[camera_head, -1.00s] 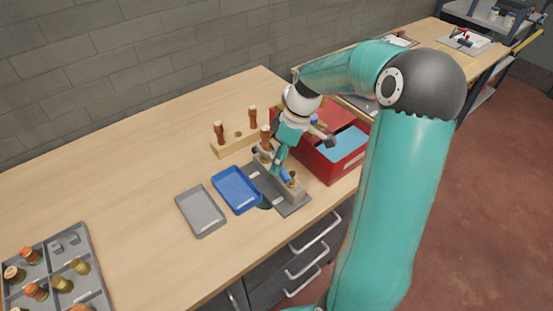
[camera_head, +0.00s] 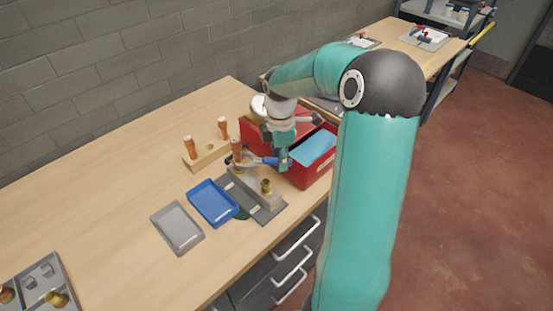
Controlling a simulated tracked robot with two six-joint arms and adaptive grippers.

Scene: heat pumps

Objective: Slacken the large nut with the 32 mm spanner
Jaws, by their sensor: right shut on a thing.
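My right gripper (camera_head: 282,165) is shut on a spanner with a blue handle (camera_head: 268,161). The spanner lies roughly level over the grey fixture plate (camera_head: 268,212), its grey head reaching left to the copper-coloured fitting (camera_head: 236,150) at the back-left end of the fixture. The large nut is too small to make out there, so I cannot tell whether the spanner's jaws are seated on it. A brass fitting (camera_head: 266,187) stands at the near end of the fixture block. My left gripper is not in view.
A red box (camera_head: 311,178) with a blue inside stands just right of the gripper. A blue tray (camera_head: 212,203) and a grey tray (camera_head: 177,228) lie left of the fixture. A wooden rack (camera_head: 211,157) with copper-coloured pieces stands behind.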

